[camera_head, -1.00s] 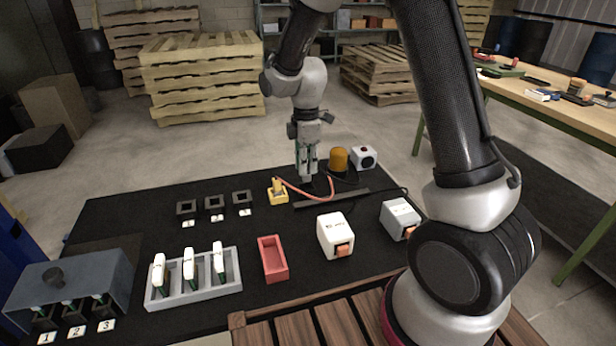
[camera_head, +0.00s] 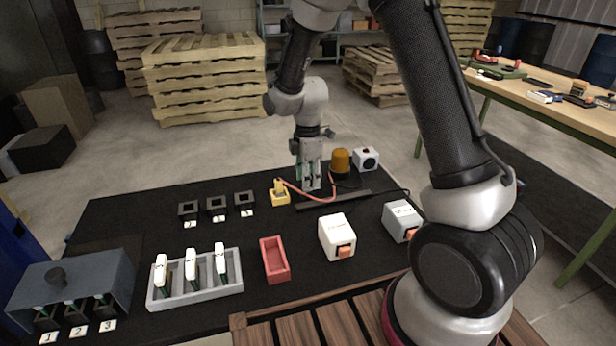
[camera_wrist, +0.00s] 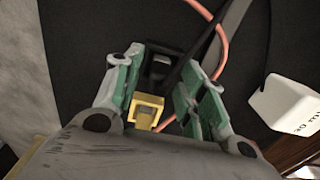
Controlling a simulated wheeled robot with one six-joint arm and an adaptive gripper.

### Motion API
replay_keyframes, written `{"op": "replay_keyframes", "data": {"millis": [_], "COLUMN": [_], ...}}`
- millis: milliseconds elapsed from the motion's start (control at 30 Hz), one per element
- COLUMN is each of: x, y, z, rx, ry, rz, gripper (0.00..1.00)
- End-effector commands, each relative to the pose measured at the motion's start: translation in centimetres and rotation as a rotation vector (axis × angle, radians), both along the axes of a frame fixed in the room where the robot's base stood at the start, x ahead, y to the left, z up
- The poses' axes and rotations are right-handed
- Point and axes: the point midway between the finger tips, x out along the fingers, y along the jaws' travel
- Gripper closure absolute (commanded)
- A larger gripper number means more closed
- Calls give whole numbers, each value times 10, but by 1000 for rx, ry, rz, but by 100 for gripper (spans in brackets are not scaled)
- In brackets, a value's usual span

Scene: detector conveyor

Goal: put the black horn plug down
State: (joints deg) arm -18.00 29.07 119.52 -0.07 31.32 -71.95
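My gripper (camera_head: 311,182) is low over the far right part of the black mat, just behind a dark flat bar. In the wrist view, my gripper (camera_wrist: 162,75) has its green-padded fingers on both sides of the black horn plug (camera_wrist: 161,68), which fills the gap between the tips. A black cable runs from near the plug to the upper right. In the head view the fingers mostly hide the plug, and I cannot tell whether it touches the mat. The white horn box with a black round face (camera_head: 366,159) stands behind and to the right.
A yellow plug piece (camera_head: 280,198) with an orange cable is close on the left; the cable passes by my fingers. An amber beacon (camera_head: 341,161) stands behind right.

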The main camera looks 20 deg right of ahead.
Motion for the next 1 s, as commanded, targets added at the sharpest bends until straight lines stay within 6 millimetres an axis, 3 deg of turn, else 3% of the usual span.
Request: {"op": "replay_keyframes", "data": {"millis": [167, 267, 700, 1000], "x": [0, 1, 1, -1], "y": [0, 0, 0, -1], "z": [4, 17, 108, 125], "rx": [1, 1, 1, 1], "ry": [-2, -4, -3, -2], "rz": [0, 0, 0, -5], "gripper": [59, 59, 59, 59]}}
